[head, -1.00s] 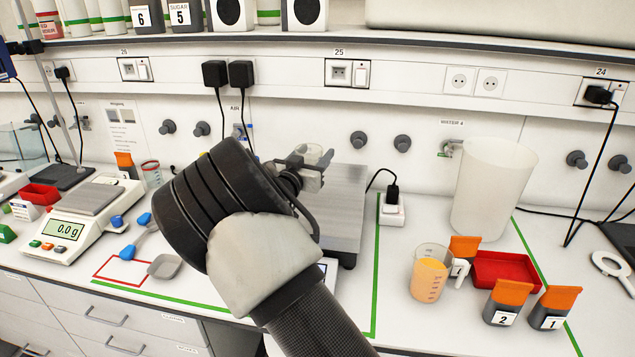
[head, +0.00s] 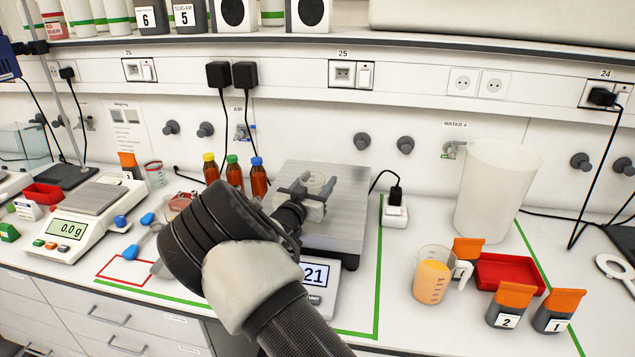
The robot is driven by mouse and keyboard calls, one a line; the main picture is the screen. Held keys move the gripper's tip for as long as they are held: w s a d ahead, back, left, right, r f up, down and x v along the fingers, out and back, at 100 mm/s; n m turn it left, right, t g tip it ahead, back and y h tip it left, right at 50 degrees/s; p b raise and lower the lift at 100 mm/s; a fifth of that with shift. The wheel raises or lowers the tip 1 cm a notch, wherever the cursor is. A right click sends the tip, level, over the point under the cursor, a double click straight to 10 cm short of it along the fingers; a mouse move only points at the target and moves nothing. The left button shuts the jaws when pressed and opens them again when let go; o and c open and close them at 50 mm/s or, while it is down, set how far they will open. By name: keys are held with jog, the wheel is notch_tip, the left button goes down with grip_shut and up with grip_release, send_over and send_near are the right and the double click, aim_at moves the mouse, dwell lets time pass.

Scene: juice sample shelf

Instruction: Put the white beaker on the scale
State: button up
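Whether the beaker's base touches the plate is hidden by the gripper. This scale's display (head: 315,275) is partly covered by my arm and shows "21". A second, smaller scale (head: 85,215) at the left reads 0.0 g and its plate is empty. A large white, translucent container (head: 495,195) stands on the bench at the right.
Three brown bottles with coloured caps (head: 233,172) stand left of the middle scale. A jug of orange liquid (head: 432,278), a red tray (head: 508,272) and orange-lidded containers (head: 510,303) are at the right. A shelf edge (head: 420,47) runs above.

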jog(key=o, duration=0.3)
jog(key=shift+o, duration=0.2)
